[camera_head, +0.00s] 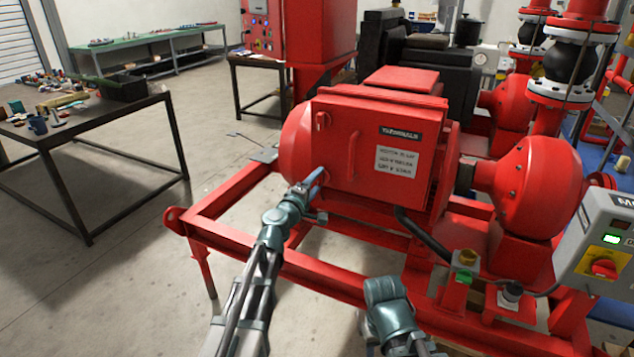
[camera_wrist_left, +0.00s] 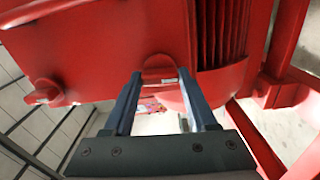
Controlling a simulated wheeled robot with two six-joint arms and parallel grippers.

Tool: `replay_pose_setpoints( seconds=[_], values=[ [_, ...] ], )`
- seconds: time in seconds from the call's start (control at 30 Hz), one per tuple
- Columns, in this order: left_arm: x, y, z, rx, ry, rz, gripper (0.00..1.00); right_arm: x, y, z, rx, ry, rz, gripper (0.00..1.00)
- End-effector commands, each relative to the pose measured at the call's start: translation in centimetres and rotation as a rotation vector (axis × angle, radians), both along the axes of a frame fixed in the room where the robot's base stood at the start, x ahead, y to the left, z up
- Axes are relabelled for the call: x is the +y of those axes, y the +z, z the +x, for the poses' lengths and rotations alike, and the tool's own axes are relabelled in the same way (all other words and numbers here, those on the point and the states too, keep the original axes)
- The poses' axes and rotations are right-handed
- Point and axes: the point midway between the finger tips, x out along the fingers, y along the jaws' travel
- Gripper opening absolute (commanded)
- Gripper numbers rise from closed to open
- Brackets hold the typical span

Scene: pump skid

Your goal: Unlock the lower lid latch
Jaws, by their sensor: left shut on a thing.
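The red motor box has a red lid (camera_head: 375,150) with a vertical handle (camera_head: 353,155) and a label plate. The upper latch (camera_head: 322,120) sits at the lid's upper left and also shows at the left in the left wrist view (camera_wrist_left: 45,92). My left gripper (camera_head: 316,177) is at the lid's lower left corner. In the left wrist view its two fingers stand on either side of the red lower latch (camera_wrist_left: 159,67), shut on it. In the head view the gripper mostly hides this latch.
The red skid frame (camera_head: 230,238) runs below and in front of the motor. A grey control box (camera_head: 600,245) with a red knob stands at the right. A cluttered table (camera_head: 90,125) is at the left, with clear floor between it and the skid.

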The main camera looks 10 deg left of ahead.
Motion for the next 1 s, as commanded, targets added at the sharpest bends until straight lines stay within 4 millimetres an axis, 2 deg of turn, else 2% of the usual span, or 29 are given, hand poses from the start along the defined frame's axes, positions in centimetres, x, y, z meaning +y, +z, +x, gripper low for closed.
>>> replay_pose_setpoints(
  seconds=[0.3, 0.8, 0.83, 0.97, 1.0],
  values=[
    [0.03, -0.04, -0.03, 0.022, 0.000, -0.083, 0.02, 0.00, -0.03, 0.00, 0.000, 0.000, 0.000, 0.50],
    [0.04, -0.04, -0.02, 0.026, 0.001, -0.098, 0.02, 0.00, -0.04, 0.00, 0.000, 0.000, 0.000, 0.50],
    [0.04, -0.04, -0.02, 0.026, 0.001, -0.098, 0.63, 0.00, -0.04, 0.00, 0.000, 0.000, 0.000, 0.50],
    [0.04, -0.04, -0.01, 0.026, 0.001, -0.097, 0.86, 0.00, -0.03, 0.00, 0.000, 0.000, 0.000, 0.50],
    [0.04, -0.03, -0.01, 0.026, 0.001, -0.097, 0.88, 0.00, -0.03, 0.00, 0.000, 0.000, 0.000, 0.50]
  ],
)
